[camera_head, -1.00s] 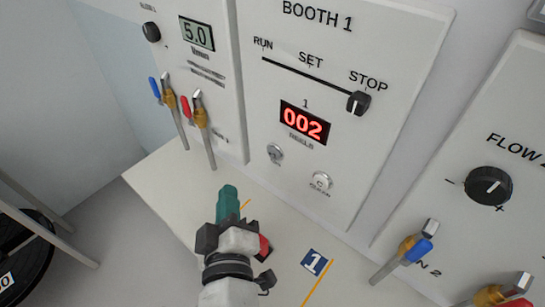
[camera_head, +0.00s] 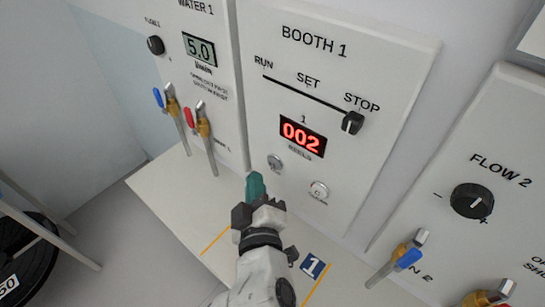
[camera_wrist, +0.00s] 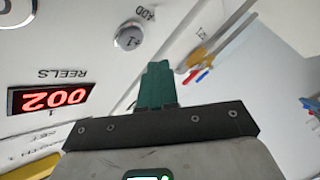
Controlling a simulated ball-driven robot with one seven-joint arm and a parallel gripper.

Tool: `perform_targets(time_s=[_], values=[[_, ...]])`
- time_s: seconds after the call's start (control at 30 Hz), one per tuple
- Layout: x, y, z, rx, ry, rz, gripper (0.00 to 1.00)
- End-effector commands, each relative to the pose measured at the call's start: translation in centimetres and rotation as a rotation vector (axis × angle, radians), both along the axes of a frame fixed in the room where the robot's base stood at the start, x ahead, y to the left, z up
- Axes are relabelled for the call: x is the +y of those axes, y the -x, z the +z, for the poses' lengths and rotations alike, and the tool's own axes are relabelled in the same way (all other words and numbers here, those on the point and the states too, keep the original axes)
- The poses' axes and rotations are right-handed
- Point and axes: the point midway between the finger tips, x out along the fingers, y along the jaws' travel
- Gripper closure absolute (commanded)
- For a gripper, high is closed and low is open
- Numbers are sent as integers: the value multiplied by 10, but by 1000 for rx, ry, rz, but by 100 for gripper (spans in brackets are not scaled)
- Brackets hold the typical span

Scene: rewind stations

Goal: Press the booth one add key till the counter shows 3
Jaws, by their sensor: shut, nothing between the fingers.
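The booth 1 panel (camera_head: 375,75) has a red counter (camera_head: 302,137) that reads 002; it also shows upside down in the wrist view (camera_wrist: 50,98). Below it are two round silver keys. The right one is another key (camera_head: 319,190). My gripper (camera_head: 255,182) is shut and empty, its teal fingers pointing at the panel just lower left of the add key. In the wrist view the fingertips (camera_wrist: 158,66) appear beside the key, not covering it.
A slider knob (camera_head: 352,122) stands at STOP on the booth panel. Water valves with a blue lever (camera_head: 158,97) and a red lever (camera_head: 189,117) project at the left. The flow 2 panel with its black knob (camera_head: 472,201) and valves is at the right.

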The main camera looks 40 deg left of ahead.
Motion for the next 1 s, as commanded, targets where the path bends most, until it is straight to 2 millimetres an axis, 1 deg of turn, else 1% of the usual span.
perform_targets(time_s=[0.03, 0.1, 0.3, 1.0], values=[[-1, -6, 3, 0, 0, -3, 100], [-1, -11, 2, 1, 0, -2, 100], [-2, -19, 1, 0, -1, -2, 100], [-2, -20, 0, -1, 0, -1, 100]])
